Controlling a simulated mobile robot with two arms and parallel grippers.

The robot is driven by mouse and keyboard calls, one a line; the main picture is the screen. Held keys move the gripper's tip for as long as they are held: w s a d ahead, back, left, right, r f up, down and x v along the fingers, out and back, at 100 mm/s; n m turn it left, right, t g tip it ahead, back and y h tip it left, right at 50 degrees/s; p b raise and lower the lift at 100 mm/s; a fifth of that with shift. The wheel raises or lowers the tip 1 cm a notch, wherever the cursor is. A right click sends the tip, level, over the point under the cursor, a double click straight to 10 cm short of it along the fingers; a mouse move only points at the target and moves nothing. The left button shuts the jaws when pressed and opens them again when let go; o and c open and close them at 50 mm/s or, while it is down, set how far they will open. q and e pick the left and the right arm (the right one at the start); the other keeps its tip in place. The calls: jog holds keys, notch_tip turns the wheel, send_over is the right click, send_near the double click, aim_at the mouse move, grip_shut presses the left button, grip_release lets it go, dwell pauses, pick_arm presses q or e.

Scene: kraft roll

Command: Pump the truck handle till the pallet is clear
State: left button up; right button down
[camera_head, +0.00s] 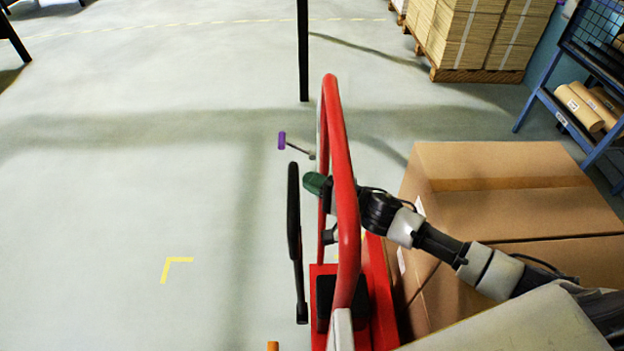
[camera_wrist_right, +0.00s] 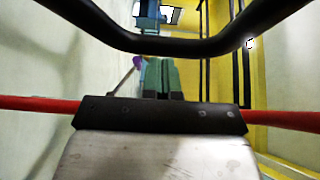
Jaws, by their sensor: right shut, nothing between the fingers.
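The red pallet truck (camera_head: 380,290) stands at centre, with a tall red tube loop (camera_head: 343,150). A black curved handle bar (camera_head: 294,225) stands upright just left of the loop; a dark bar (camera_wrist_right: 180,47) crosses the top of the right wrist view. A lever with a purple tip (camera_head: 282,140) sticks out left beyond it; its tip also shows in the wrist view (camera_wrist_right: 138,62). My right gripper (camera_head: 316,184), with green fingers, is shut and empty, reaching past the loop close to the black bar. Contact cannot be told. My left gripper is out of view.
Large cardboard boxes (camera_head: 500,185) stand right of the truck, under my right arm; any pallet below them is hidden. A stacked pallet (camera_head: 470,74) stands at the back. A blue rack (camera_head: 545,92) with brown rolls (camera_head: 580,105) is at right. The floor at left is clear.

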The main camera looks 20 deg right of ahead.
jog(key=shift+a, duration=0.1)
jog(key=w+a+f+n+g+h+p, duration=0.1)
jog(key=w+a+p, duration=0.1)
jog(key=a, duration=0.9)
jog(key=w+a+f+n+g+h+p, duration=0.1)
jog(key=w+a, duration=0.3)
jog(key=a, duration=0.7)
jog(key=shift+w+a+f+g+h+p, duration=0.2)
jog(key=shift+a+f+g+h+p, duration=0.1)
jog(key=shift+f+p, duration=0.2)
jog(key=shift+d, duration=0.25)
jog(key=v, duration=1)
jog(key=shift+s, duration=0.35)
